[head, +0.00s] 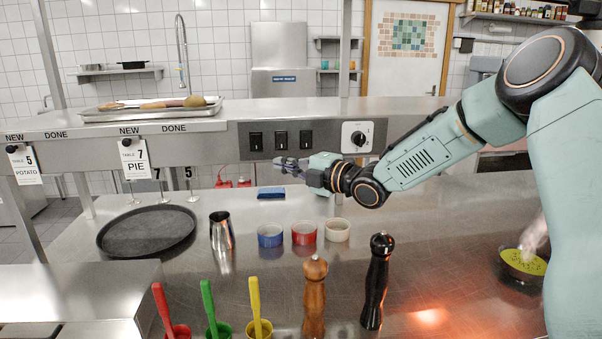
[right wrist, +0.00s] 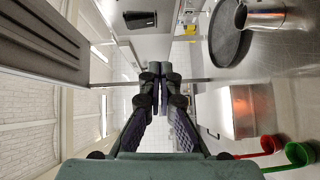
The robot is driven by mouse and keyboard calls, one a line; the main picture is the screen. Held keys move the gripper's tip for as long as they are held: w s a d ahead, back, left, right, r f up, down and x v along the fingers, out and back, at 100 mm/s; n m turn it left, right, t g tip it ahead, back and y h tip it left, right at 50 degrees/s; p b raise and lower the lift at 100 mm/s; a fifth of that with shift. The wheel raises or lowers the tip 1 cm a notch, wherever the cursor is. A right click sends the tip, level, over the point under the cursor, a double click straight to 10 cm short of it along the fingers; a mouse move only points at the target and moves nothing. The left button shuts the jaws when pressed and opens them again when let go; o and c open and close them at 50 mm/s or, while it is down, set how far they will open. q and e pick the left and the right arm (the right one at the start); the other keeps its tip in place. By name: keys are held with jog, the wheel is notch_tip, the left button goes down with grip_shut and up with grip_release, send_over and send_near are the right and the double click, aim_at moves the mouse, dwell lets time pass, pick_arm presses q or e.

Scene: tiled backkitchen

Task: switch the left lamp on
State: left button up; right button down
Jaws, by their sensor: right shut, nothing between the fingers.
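Three black rocker switches sit in a row on the steel front of the raised shelf in the head view: a left switch (head: 255,141), a middle switch (head: 281,140) and a right switch (head: 306,139). My right gripper (head: 280,162) is shut and empty, its fingertips pointing left just below the switch row. I cannot tell whether it touches the panel. In the right wrist view the shut fingers (right wrist: 160,70) show in the middle, with one black switch (right wrist: 140,19) beyond them. No lamp itself is clearly visible. My left gripper is not in view.
Below lie a blue sponge (head: 271,193), small bowls (head: 303,233), a steel cup (head: 221,231) and a black round tray (head: 148,229). Two mills, including a dark one (head: 376,281), stand in front. A warm glow lies on the counter right.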

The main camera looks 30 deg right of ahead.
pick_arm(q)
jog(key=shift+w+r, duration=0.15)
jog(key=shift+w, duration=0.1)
pick_arm(e)
jog(key=shift+f+v, duration=0.15)
jog(key=shift+v, duration=0.8)
jog(key=shift+f+v, duration=0.15)
jog(key=shift+v, duration=0.85)
